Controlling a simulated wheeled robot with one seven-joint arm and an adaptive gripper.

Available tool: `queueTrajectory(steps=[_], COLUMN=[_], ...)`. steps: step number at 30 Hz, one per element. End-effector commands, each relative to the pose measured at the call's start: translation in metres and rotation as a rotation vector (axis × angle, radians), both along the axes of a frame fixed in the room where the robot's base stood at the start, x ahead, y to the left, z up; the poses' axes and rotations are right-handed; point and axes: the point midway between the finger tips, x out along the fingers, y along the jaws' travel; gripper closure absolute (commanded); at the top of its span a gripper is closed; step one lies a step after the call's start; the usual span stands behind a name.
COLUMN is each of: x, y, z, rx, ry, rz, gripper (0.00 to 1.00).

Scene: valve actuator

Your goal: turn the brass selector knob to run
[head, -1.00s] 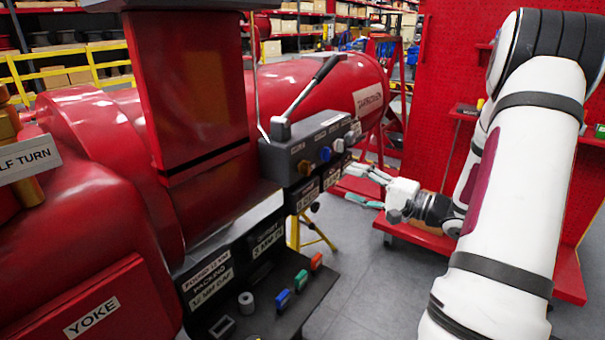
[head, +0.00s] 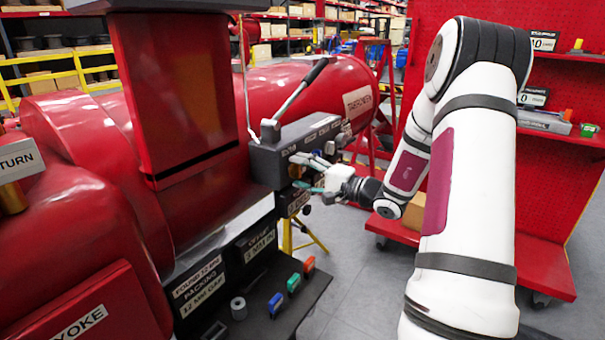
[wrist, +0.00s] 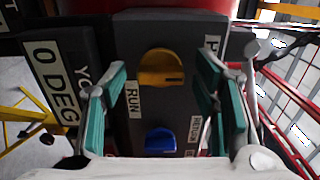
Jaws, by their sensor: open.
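The brass selector knob (wrist: 161,67) shows in the upper middle of the wrist view, on the dark face of the control box. Its bar lies about level across the picture, with a dark mark near its right end. The RUN label (wrist: 134,98) is at its lower left. My gripper (wrist: 162,75) is open, its teal-padded fingers to the left and right of the knob, with gaps between. In the head view my gripper (head: 314,174) is at the control box (head: 292,140) and hides part of its face, with the brass knob (head: 295,170) partly covered.
A blue knob (wrist: 160,140) sits below the brass one, between my fingers' bases. A lever (head: 298,90) rises from the top of the box. A shelf with coloured blocks (head: 293,283) is below. A red cart (head: 545,265) stands right; grey floor lies between.

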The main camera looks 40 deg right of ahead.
Motion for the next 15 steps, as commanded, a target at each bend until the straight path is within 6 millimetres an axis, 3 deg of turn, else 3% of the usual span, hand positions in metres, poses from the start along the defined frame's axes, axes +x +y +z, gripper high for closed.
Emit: queueTrajectory(steps=[4, 11, 15], x=[-0.0001, -0.0002, -0.0003], y=[0.0000, -0.0001, -0.0001], z=[0.0001, 0.0001, 0.0000], rx=[0.000, 0.000, 0.001], ry=[0.000, 0.000, 0.000], rz=[0.000, 0.000, 0.000], gripper=[0.45, 0.93, 0.93])
